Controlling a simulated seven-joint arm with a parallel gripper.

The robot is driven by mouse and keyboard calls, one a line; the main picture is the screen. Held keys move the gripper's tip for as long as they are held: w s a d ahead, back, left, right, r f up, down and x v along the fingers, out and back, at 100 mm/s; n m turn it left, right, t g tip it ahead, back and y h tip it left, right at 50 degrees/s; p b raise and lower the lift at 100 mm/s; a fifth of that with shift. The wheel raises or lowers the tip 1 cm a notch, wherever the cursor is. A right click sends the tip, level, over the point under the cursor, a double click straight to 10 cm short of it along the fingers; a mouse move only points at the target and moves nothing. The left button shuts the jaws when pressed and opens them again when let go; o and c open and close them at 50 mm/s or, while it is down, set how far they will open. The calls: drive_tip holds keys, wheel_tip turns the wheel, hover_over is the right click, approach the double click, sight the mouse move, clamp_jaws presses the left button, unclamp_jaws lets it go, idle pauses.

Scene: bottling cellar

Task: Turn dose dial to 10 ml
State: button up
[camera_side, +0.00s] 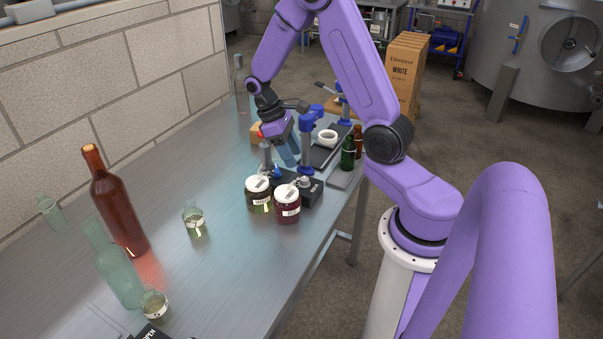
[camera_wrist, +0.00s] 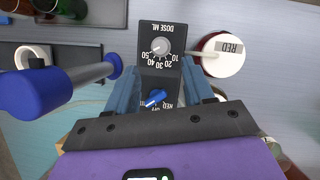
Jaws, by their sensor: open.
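The dose dial (camera_wrist: 162,46) is a pale round knob on a black panel marked DOSE ML, with numbers 10 to 50 around its lower side in the wrist view. Which number its pointer faces is too small to tell. In the side view the dial (camera_side: 304,181) sits on a black box behind the jars. My gripper (camera_wrist: 160,90) is open and empty, its two blue-grey fingers apart above the panel. The dial lies beyond the fingertips, not between them. A blue selector knob (camera_wrist: 154,97) shows between the fingers. In the side view my gripper (camera_side: 287,152) is partly hidden.
A jar lid labelled RED (camera_wrist: 222,54) stands close beside the panel. A blue-capped post (camera_wrist: 62,88) is near the left finger.

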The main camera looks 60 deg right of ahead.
sight(304, 179)
drive_tip(key=x, duration=0.7)
drive_tip(key=shift+s+f, duration=0.1)
clamp_jaws()
